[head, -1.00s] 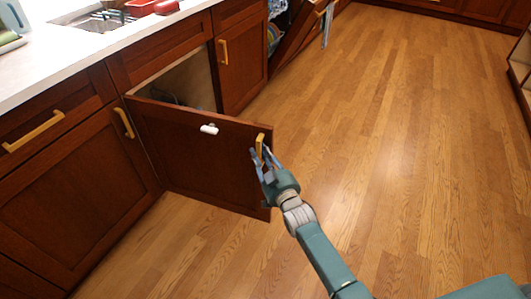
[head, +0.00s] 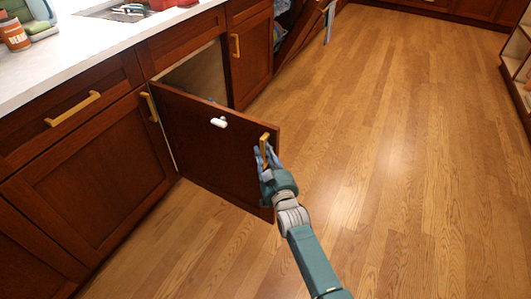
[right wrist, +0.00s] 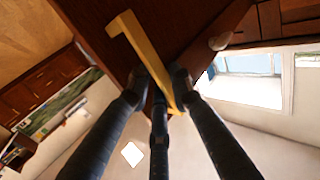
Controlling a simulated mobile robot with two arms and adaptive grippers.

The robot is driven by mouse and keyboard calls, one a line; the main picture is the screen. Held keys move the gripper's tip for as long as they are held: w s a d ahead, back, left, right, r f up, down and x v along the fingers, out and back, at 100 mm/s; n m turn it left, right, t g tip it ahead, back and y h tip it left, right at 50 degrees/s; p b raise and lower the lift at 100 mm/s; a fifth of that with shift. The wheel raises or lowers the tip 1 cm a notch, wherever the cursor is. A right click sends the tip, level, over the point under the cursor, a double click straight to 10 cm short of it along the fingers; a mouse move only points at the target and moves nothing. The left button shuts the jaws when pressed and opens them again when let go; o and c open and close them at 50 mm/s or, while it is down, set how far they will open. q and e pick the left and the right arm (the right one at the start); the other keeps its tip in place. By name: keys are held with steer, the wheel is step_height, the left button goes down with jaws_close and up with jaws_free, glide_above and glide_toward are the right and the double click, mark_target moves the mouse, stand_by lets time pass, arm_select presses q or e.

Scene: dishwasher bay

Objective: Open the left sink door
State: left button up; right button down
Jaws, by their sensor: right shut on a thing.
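The left sink door (head: 205,148) is dark red-brown wood and stands swung well out from the cabinet, hinged at its left edge. A small white fitting (head: 219,122) shows on its face. My right gripper (head: 266,160) is at the door's free edge, shut on the yellow handle (head: 264,143). In the right wrist view the dark fingers (right wrist: 162,90) close around the lower part of the handle (right wrist: 145,50), beside the door panel (right wrist: 95,20). Part of the dim cabinet opening (head: 205,75) shows behind the door. My left gripper is not in view.
The closed right sink door (head: 250,60) has its own handle. A closed cabinet (head: 95,180) and drawer (head: 70,115) lie left of the open door. A dishwasher door (head: 300,30) hangs open farther back. The wooden floor (head: 420,150) on the right is clear.

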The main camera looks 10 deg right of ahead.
steer(key=shift+a+r, duration=0.15)
steer(key=shift+r, duration=0.05)
steer(key=c, duration=1.5)
jaws_free()
steer(key=shift+c, duration=0.2)
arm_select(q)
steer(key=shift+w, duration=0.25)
arm_select(e)
steer(key=shift+a+f, duration=0.1)
steer(key=shift+s+f, duration=0.1)
steer(key=shift+s+f, duration=0.1)
steer(key=shift+s, duration=0.1)
steer(key=s+d, duration=0.2)
steer(key=s, duration=0.9)
steer(key=shift+r, duration=0.3)
steer(key=shift+s, duration=0.1)
